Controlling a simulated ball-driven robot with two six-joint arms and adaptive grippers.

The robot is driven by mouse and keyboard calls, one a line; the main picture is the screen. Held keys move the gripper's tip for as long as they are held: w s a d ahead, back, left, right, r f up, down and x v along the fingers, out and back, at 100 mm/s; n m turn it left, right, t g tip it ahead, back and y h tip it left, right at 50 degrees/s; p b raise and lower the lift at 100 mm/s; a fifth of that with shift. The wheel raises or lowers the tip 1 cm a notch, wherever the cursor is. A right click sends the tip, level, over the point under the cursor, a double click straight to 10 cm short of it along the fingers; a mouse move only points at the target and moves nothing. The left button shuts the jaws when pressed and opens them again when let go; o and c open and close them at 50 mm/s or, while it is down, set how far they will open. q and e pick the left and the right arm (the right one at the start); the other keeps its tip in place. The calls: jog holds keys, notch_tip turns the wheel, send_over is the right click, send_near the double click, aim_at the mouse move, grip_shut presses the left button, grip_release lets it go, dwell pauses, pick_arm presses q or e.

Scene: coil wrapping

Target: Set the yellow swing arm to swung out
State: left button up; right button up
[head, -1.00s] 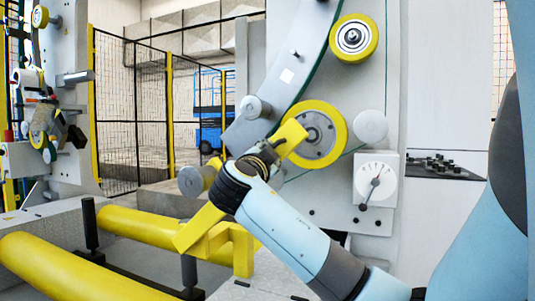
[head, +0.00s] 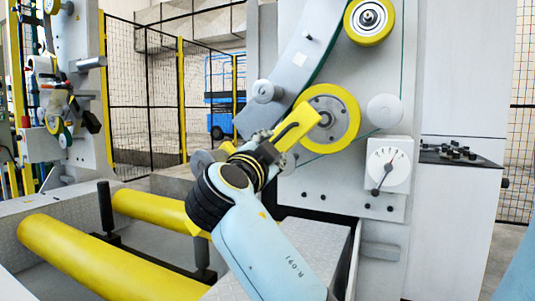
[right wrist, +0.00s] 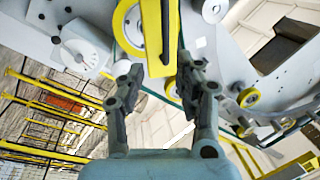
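The yellow swing arm (head: 297,122) is a flat yellow bar in the head view. It slopes down and left from the hub of the yellow-rimmed wheel (head: 346,105) on the grey machine panel. My right gripper (head: 265,145) is at the bar's lower end, which it partly hides. In the right wrist view the swing arm (right wrist: 156,30) comes down from the top, and its end lies between the two dark fingers of the right gripper (right wrist: 160,75). The fingers are apart, one on each side; I cannot tell whether they touch it. My left gripper is not in view.
A white dial (head: 388,168) is right of the wheel, and a second yellow-rimmed wheel (head: 368,18) is above. Yellow rollers (head: 90,262) lie at the lower left. A black mesh fence (head: 145,100) stands behind.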

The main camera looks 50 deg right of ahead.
jog(key=shift+v, duration=1.1)
